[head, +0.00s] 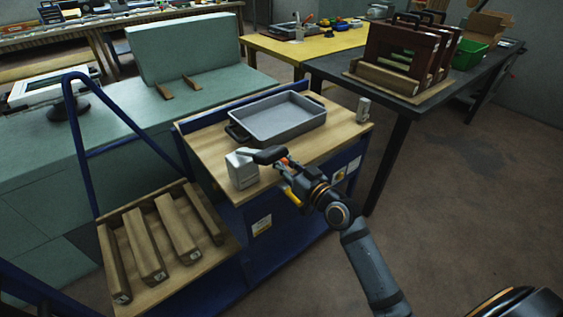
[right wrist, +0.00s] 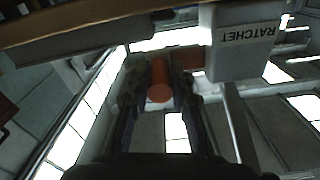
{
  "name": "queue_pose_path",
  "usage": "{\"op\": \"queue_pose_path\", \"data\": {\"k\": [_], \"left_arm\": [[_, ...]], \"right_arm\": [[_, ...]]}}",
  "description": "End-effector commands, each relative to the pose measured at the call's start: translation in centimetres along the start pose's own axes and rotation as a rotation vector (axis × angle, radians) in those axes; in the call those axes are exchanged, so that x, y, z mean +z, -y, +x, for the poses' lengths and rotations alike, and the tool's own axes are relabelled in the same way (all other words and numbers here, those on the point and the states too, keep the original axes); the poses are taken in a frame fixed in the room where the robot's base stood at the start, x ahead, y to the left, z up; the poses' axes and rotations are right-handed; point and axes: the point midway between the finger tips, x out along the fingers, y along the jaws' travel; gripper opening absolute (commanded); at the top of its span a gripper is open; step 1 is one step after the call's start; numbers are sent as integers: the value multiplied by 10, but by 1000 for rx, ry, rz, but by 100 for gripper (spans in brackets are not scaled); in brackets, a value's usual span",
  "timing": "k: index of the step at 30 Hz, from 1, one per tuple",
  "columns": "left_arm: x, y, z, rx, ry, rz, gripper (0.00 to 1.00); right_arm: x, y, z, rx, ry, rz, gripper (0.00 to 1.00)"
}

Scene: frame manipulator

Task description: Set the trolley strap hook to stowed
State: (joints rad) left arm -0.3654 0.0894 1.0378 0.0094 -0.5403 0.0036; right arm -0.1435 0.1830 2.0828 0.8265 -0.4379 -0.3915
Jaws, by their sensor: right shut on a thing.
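The trolley (head: 298,215) has a dark blue body and a wooden top. A light grey block (head: 242,169) stands at the top's near left corner; in the right wrist view it is marked RATCHET (right wrist: 243,45) and appears upside down. A black lever-like part (head: 268,155) reaches from the block towards my right gripper (head: 284,168). In the right wrist view, my right gripper (right wrist: 160,88) is shut on a red-orange cylinder (right wrist: 160,80) beside the ratchet block. The strap hook itself cannot be told apart. My left gripper is out of view.
A grey tray (head: 277,117) sits on the trolley top, with a small grey fitting (head: 363,109) at the right corner. Wooden bars (head: 145,247) lie on a lower shelf at left. A dark table (head: 345,70) stands behind right. Floor at right is clear.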

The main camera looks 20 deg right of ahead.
Motion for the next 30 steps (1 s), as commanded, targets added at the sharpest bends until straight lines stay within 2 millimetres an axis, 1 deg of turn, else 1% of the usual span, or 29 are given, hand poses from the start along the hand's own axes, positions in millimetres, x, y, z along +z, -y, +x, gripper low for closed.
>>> {"op": "queue_pose_path", "data": {"k": [4,5,9,17,20,23,27,30], "left_arm": [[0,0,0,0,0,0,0],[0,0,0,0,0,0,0],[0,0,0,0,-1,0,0],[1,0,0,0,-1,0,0],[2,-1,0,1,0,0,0],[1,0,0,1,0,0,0],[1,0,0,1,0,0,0],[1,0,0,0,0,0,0]], "right_arm": [[0,0,0,0,-1,1,0],[0,0,0,0,-1,1,26],[0,0,0,1,-1,1,45],[0,0,0,1,-1,1,45],[0,-1,-6,2,0,-1,45],[2,0,-23,1,4,-5,45],[2,0,-51,-3,6,-7,45],[2,-2,-62,7,5,-5,45]]}}
